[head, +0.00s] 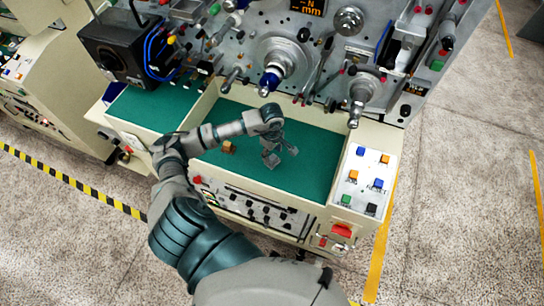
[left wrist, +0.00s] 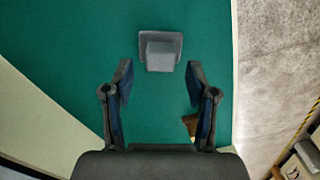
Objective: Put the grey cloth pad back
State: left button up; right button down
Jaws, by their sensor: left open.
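A small grey object that looks like the grey cloth pad (left wrist: 160,52) lies on the green work surface (left wrist: 60,60). It has a wider flat part behind a blocky front part. In the left wrist view it lies beyond the fingertips of my left gripper (left wrist: 159,75), roughly centred between them. My left gripper is open and empty. In the head view my left gripper (head: 278,152) is over the right half of the green surface (head: 310,160), and the pad is hard to tell from the grey fingers there. My right gripper is not in view.
A small brown block (head: 229,147) lies on the green surface left of my gripper. A button panel (head: 362,178) borders the surface on the right. The machine face with spindles (head: 278,62) and levers rises behind. The green surface is otherwise mostly clear.

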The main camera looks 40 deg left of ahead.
aim_at(272, 156)
pick_arm(q)
notch_tip(272, 156, up, 9)
jog(key=b, duration=0.1)
jog(key=shift+f, duration=0.15)
dwell(0.5)
